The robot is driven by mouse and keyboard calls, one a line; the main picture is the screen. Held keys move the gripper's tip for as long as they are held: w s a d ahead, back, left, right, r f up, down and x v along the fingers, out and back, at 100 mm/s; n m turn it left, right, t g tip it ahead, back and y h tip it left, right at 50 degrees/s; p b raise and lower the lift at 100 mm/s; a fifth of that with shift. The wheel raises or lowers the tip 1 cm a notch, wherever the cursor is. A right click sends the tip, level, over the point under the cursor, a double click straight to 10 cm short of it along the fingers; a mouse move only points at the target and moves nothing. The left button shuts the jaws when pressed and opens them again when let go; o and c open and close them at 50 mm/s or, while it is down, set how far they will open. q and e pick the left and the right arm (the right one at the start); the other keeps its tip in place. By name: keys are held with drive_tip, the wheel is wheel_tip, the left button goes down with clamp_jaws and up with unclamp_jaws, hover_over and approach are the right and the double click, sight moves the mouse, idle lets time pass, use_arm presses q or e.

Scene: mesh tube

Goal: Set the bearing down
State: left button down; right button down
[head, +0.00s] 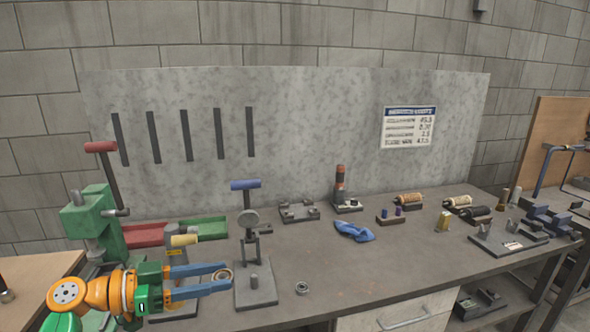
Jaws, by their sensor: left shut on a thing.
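My left gripper (227,276) reaches in from the lower left with its two blue fingers pointing right. It is shut on a bearing (222,274), a small ring held between the fingertips. The held bearing is in front of the small press with the blue handle (245,185), near the left side of its grey base plate (256,296). I cannot tell its height above the bench. A second ring-shaped bearing (302,288) lies flat on the workbench (350,275), right of that base. My right gripper is not in view.
A green press (95,222) with a red handle stands at the left, by red (143,235) and green (205,228) trays. A blue cloth (354,232), fixtures and cylinders lie farther back and right. The front middle of the bench is mostly clear.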

use_arm(q)
drive_tip(key=s+f+n+t, duration=0.1)
drive_tip(key=s+f, duration=0.2)
drive_tip(key=s, duration=0.6)
drive_tip(key=s+f+n+t+y, duration=0.1)
drive_tip(key=s+f, duration=0.2)
drive_tip(key=s, duration=0.5)
drive_tip(key=shift+s+a+t, duration=0.3)
drive_tip(key=shift+s+t, duration=0.05)
drive_tip(key=shift+t, duration=0.05)
drive_tip(key=shift+w+f, duration=0.1)
